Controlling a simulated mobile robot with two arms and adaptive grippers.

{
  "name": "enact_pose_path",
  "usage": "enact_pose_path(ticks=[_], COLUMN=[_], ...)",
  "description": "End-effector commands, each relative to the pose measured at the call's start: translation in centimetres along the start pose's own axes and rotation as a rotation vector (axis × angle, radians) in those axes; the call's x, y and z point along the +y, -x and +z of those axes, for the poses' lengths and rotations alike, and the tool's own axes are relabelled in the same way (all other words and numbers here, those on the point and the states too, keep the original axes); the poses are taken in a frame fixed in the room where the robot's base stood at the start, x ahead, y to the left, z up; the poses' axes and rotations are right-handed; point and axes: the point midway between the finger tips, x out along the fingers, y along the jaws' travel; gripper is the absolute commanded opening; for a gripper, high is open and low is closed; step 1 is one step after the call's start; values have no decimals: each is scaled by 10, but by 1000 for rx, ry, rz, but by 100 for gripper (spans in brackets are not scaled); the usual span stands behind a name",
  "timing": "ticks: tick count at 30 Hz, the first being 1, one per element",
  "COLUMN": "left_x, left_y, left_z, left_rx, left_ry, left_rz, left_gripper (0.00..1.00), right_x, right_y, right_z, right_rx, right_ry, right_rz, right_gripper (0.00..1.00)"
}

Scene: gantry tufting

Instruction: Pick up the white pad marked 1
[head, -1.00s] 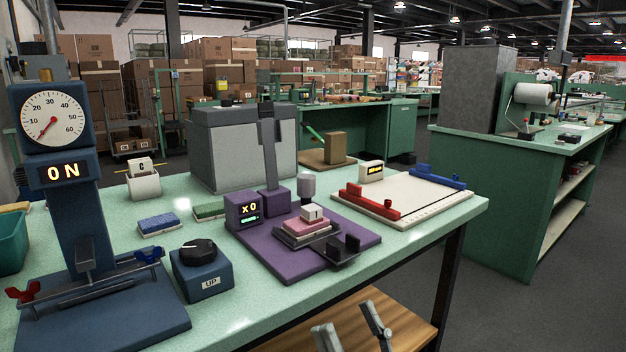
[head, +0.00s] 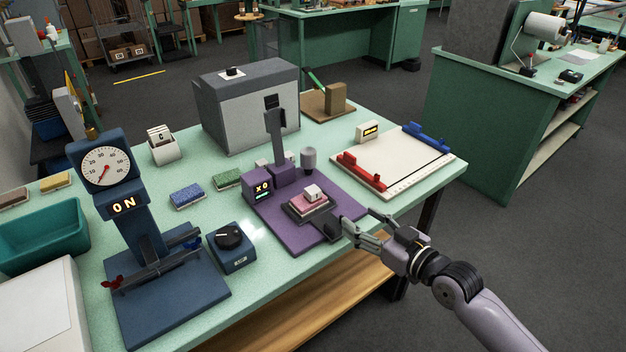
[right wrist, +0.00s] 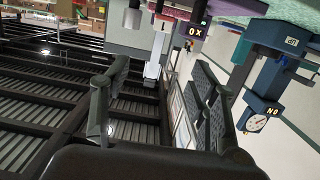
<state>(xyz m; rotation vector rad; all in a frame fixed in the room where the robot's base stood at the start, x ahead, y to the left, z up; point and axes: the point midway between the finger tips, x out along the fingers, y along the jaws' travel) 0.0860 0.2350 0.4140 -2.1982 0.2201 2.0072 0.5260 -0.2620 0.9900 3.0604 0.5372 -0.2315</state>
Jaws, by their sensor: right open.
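The white pad marked 1 (head: 312,192) sits on top of a pink pad (head: 309,203) in the dark holder of the purple-based device (head: 285,233). The 1 is clearer in the earlier head frame. My right gripper (head: 360,224) is open and empty, just right of the device and its dark front tray (head: 326,225), apart from the pad. In the right wrist view the two fingers (right wrist: 160,78) stand wide apart, and the picture is upside down. A white piece (right wrist: 155,62) shows between them there. My left gripper is not in view.
A grey upright post (head: 276,135) and small grey cylinder (head: 308,159) stand behind the pad. A dial knob box (head: 232,252) is to the left. A cream board (head: 405,165) with red and blue bars lies to the right. The bench top (head: 290,266) is clear in front.

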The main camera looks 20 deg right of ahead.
Motion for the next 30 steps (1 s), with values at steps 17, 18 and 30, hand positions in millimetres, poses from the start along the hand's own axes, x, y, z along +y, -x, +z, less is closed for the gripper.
enact_pose_path(ticks=[17,18,30], left_x=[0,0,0], left_y=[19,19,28], left_z=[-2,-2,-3], left_rx=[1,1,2], left_ry=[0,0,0], left_rz=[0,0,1], left_gripper=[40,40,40], right_x=[-1,0,-2], right_y=[-109,-113,-152], right_z=[0,-1,4], right_rx=[2,2,2], right_ry=[-1,0,-2], right_rz=[-1,0,0], right_gripper=[54,54,54])
